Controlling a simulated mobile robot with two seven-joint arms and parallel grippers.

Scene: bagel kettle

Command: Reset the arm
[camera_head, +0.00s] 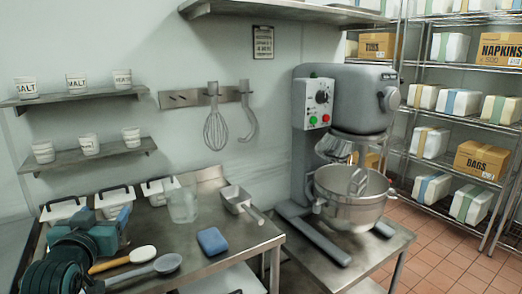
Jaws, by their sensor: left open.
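My left arm comes in at the lower left of the head view, over the steel table (212,262). Its dark teal gripper (118,222) is near the table's left end, open, with nothing seen between its fingers; the fingers are small and partly hidden by the gripper body. A spoon with a tan handle and pale head (142,254) and a grey ladle-like spoon (166,264) lie just right of the arm. My right gripper is not in view.
A clear jug (183,204), a metal scoop (236,199) and a blue sponge (212,240) sit on the table. White lidded bins (115,201) line its back. A mixer (313,150) with a steel bowl (350,208) stands right. Bare table surrounds the sponge.

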